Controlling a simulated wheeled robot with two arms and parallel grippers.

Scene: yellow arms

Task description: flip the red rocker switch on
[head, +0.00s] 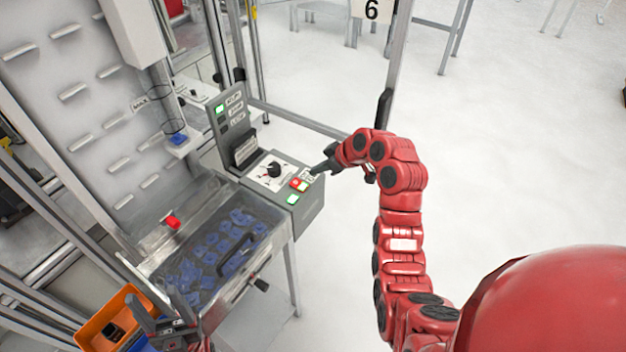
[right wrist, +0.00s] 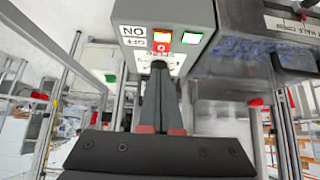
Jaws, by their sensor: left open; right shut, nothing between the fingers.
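The red rocker switch (head: 296,183) is on the sloped top of the grey control box, lit red-orange. In the right wrist view the lit switch (right wrist: 162,37) sits beside the ON and OFF labels, left of a green-lit button (right wrist: 192,40). My right gripper (head: 318,170) is shut and empty, close to the switch from the right. In the wrist view its closed fingertips (right wrist: 158,68) lie just below the switch; I cannot tell whether they touch the panel. My left gripper (head: 168,325) is open at the lower left, partly cut off by the frame edge.
A clear-lidded bin with blue parts (head: 205,262) stands left of the control box, with a red button (head: 172,222) by it. An orange bin (head: 100,325) is at the lower left. A black knob (head: 273,170) is on the panel. The floor to the right is clear.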

